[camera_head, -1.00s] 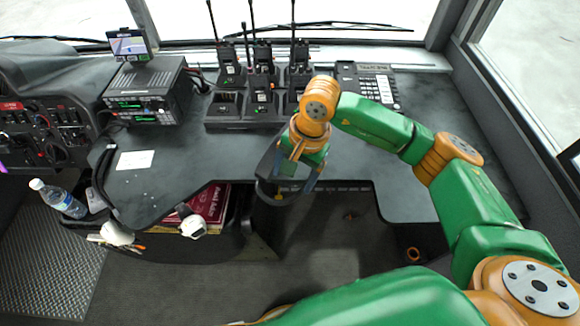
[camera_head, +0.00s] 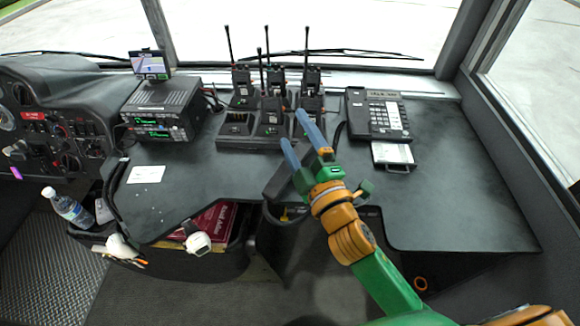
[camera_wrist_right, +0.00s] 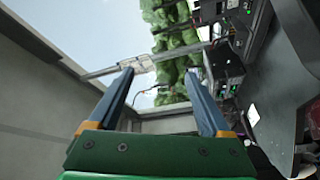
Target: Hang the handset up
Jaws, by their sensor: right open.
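A dark desk phone (camera_head: 378,115) with a keypad stands on the right part of the console. A dark, bar-shaped piece that looks like the handset (camera_head: 283,180) lies at the console's front edge, just left of my right gripper. A dark cord curves below it and another stretch shows near the phone. My right gripper (camera_head: 292,128) is open, its two blue fingers pointing up and left toward the radios, apart from the handset. In the right wrist view the gripper (camera_wrist_right: 159,75) shows nothing between its fingers. The gripper and wrist may hide part of the handset. My left gripper is out of view.
Several handheld radios in a charger (camera_head: 250,138) stand behind my right fingers. A radio unit (camera_head: 165,112) with a small screen (camera_head: 150,64) is at left. A white card (camera_head: 146,174) lies on the console, and a bottle (camera_head: 66,207) stands lower left.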

